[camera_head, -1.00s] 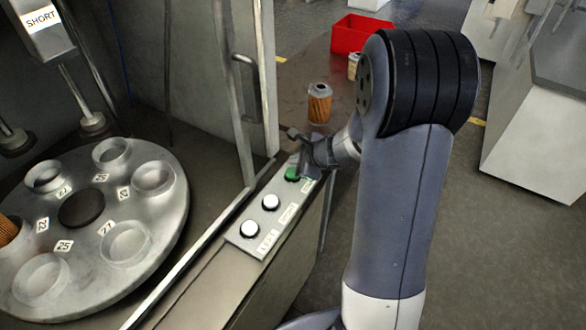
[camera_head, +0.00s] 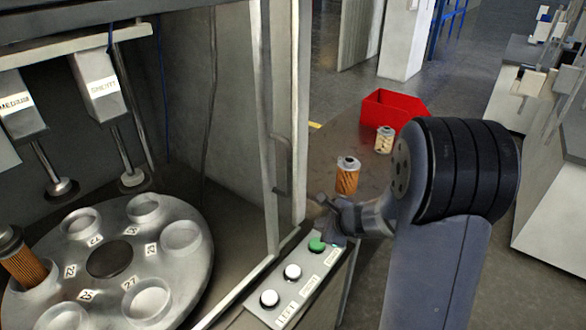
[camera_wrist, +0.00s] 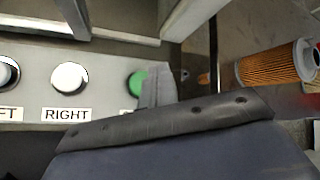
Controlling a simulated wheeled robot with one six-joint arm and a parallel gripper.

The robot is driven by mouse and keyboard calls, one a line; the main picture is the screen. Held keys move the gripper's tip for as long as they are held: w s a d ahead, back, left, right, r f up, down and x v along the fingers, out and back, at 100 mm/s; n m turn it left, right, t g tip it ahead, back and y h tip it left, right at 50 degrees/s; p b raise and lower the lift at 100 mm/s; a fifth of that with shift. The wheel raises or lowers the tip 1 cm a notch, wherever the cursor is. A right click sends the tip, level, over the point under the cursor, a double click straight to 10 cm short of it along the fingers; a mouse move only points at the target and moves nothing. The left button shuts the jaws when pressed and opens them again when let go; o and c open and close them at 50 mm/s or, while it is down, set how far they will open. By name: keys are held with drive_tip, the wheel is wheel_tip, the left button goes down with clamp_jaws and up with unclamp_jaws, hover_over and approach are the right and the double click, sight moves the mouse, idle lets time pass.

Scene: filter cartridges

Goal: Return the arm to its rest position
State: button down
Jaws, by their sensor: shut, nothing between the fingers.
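My gripper (camera_head: 328,208) is shut and empty. In the head view it is just above the green button (camera_head: 316,244) at the far end of the button panel (camera_head: 264,319). In the wrist view a grey finger covers part of the green button (camera_wrist: 136,84); I cannot tell whether they touch. An orange filter cartridge (camera_head: 347,178) stands upright on the brown surface beyond the gripper, and it also shows at the right of the wrist view (camera_wrist: 270,66).
Two white buttons (camera_head: 292,271) sit on the panel. A round metal carousel (camera_head: 190,268) with numbered cups holds a tilted orange filter (camera_head: 22,262). A machine door frame (camera_head: 272,130) stands left of the gripper. A pale filter (camera_head: 384,139) and a red bin (camera_head: 397,107) stand behind.

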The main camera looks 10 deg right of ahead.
drive_tip(key=shift+f+b, duration=0.5)
drive_tip(key=shift+f, duration=0.2)
drive_tip(key=shift+r+p, duration=0.1)
drive_tip(key=shift+p, duration=0.7)
drive_tip(key=shift+r+p, duration=0.3)
drive_tip(key=shift+p, duration=0.2)
wheel_tip(320, 180, up, 5)
drive_tip(key=p, duration=0.3)
drive_tip(key=shift+f+p, duration=0.15)
drive_tip(key=shift+p, duration=0.2)
drive_tip(key=shift+f, duration=0.1)
wheel_tip(320, 180, down, 5)
drive_tip(key=b, duration=0.4)
drive_tip(key=shift+f+b, duration=0.2)
drive_tip(key=shift+b, duration=0.15)
drive_tip(key=shift+f+b, duration=0.35)
drive_tip(key=shift+b, duration=0.1)
drive_tip(key=shift+f+b, duration=0.1)
drive_tip(key=shift+b, duration=0.7)
